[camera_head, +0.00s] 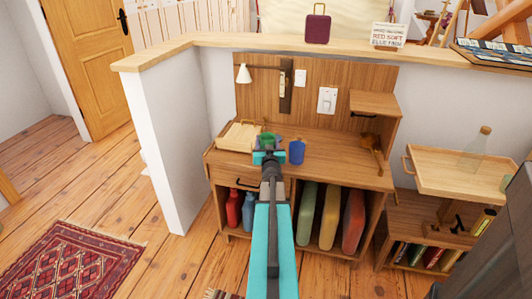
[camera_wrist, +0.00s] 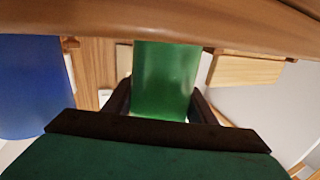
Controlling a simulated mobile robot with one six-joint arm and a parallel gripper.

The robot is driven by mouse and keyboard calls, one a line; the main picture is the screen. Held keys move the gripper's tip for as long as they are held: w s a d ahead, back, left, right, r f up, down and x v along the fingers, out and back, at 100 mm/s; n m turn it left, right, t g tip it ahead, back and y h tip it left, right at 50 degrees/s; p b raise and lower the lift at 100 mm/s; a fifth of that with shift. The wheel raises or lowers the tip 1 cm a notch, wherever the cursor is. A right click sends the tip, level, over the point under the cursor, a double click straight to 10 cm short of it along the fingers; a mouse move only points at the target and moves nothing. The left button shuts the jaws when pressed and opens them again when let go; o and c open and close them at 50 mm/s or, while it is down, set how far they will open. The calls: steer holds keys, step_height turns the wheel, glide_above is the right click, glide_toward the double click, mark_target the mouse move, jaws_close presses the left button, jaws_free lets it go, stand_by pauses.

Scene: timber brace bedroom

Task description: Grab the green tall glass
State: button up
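The green tall glass (camera_wrist: 165,75) fills the middle of the wrist view, between the two dark fingers of my gripper (camera_wrist: 162,95). One finger lies along each side of it; I cannot tell whether they press on it. In the head view my gripper (camera_head: 268,153) is over the wooden desk (camera_head: 335,163), and the green glass (camera_head: 267,137) shows just beyond it, its lower part hidden by my gripper. A blue cup (camera_head: 297,152) stands close to the right of it; it also shows at the left edge of the wrist view (camera_wrist: 32,85).
A wooden tray (camera_head: 238,136) lies on the desk left of my gripper. A wall lamp (camera_head: 244,74) reaches over that side. A brown wooden item (camera_head: 371,142) stands at the desk's right, below a small shelf (camera_head: 375,103). A clear bottle (camera_head: 476,148) stands on a side tray.

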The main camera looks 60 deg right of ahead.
mark_target(267, 134)
steer(key=shift+r, duration=0.1)
steer(key=shift+c, duration=0.6)
steer(key=shift+r, duration=0.45)
step_height(267, 134, up, 3)
steer(key=shift+s+a+f+p, duration=0.1)
steer(key=shift+s+a+p, duration=0.05)
steer(key=shift+p, duration=0.45)
steer(key=s+a+r+p, duration=0.1)
steer(key=s+a+p, duration=0.3)
steer(key=s+a, duration=0.2)
steer(key=s, duration=0.2)
steer(key=shift+s, duration=0.3)
steer(key=shift+s+a+p, duration=0.2)
steer(key=shift+p, duration=0.65)
steer(key=shift+s+a+r+p, duration=0.1)
steer(key=shift+s+a+p, duration=0.7)
steer(key=shift+p, duration=1.3)
steer(key=shift+s+a+p, duration=0.5)
steer(key=shift+s+p, duration=0.5)
steer(key=shift+p, duration=1.1)
